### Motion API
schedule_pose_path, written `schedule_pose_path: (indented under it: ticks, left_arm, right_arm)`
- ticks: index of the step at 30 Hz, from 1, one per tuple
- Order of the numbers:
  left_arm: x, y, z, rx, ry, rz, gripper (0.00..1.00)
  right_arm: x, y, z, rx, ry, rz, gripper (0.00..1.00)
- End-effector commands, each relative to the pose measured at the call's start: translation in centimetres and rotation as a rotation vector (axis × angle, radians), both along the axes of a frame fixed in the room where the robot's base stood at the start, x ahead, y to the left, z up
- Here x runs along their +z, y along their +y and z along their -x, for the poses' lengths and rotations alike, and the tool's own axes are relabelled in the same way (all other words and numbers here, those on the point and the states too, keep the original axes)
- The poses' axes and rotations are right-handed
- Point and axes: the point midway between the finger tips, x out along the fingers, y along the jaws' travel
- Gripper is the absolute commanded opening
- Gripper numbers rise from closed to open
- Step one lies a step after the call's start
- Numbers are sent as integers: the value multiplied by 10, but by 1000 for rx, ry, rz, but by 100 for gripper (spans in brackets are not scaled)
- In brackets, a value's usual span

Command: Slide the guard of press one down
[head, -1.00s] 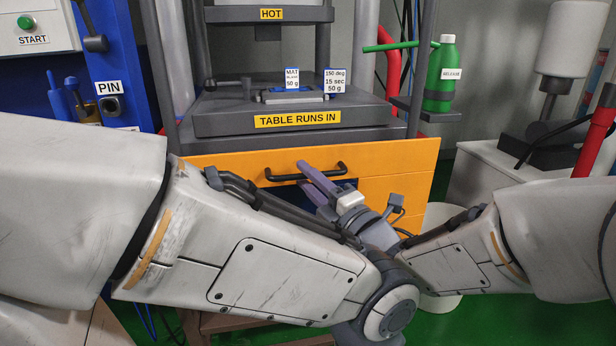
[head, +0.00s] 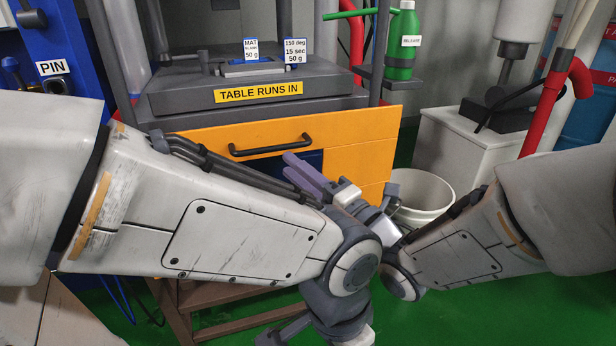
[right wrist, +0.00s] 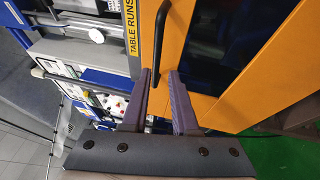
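The orange guard (head: 350,125) of the press stands below the "TABLE RUNS IN" plate, with a black bar handle (head: 270,147) near its top and a dark window below it. My right gripper (head: 289,165) has purple fingers spread apart, just below the handle's right part in the head view. In the right wrist view, the open fingers (right wrist: 158,75) point at the guard (right wrist: 178,50), and the black handle (right wrist: 160,35) lines up with the gap between them. I cannot tell whether they touch it. My left arm crosses the front of the guard; its fingers do not show clearly.
A green bottle (head: 401,45) stands on a side shelf at right. A white bucket (head: 420,195) and a white cabinet (head: 460,150) stand right of the guard. A brown wooden stand (head: 230,300) is below my left arm. Green floor shows between them.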

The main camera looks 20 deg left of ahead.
Motion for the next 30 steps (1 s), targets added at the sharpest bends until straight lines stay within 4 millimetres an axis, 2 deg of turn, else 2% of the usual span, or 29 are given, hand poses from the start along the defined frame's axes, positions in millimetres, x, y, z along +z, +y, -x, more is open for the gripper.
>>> schedule_pose_path:
  ticks: [3, 7, 23, 26, 30]
  left_arm:
    - [3, 0, 0, 0, 0, 0, 0]
    - [4, 0, 0, 0, 0, 0, 0]
    - [4, 0, 0, 0, 0, 0, 0]
    - [5, 0, 0, 0, 0, 0, 0]
    - [10, 0, 0, 0, 0, 0, 0]
  right_arm:
    - [-3, -19, 9, -2, 1, 1, 27]
    - [-6, -30, 16, -1, 1, 1, 27]
    - [-7, -34, 19, 0, 1, 0, 27]
    - [-10, -35, 16, -13, 41, 14, 27]
    - [-28, -43, 5, -85, 247, 68, 27]
